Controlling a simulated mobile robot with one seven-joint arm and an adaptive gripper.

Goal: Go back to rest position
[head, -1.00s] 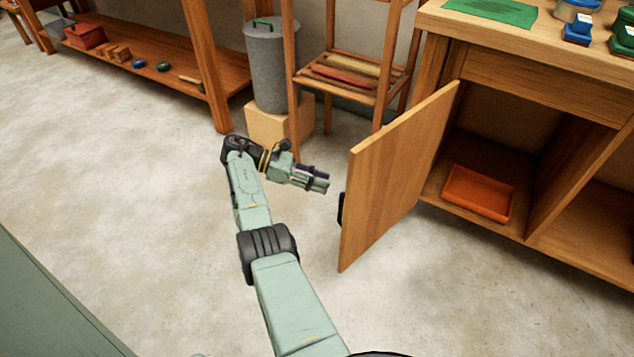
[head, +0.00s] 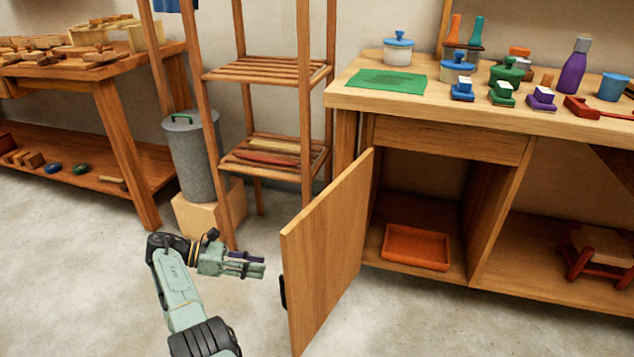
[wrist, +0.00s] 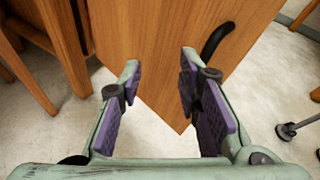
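My gripper (head: 262,264) is at the lower left of the head view, a little left of the open cabinet door (head: 332,250). In the wrist view my gripper (wrist: 160,92) is open, its purple-padded fingers apart with nothing between them. The door (wrist: 150,50) fills the upper middle there, beyond the fingertips. Its black handle (wrist: 216,42) shows to the upper right, apart from the fingers. In the head view the handle (head: 283,292) is on the door's left side, near the gripper.
The open cabinet holds an orange tray (head: 416,246). Its workbench top (head: 460,112) carries a green mat, pots and bottles. A wooden rack (head: 268,152), a grey bin (head: 194,158) and another bench (head: 112,118) stand behind and left. Floor (head: 80,270) to the left is clear.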

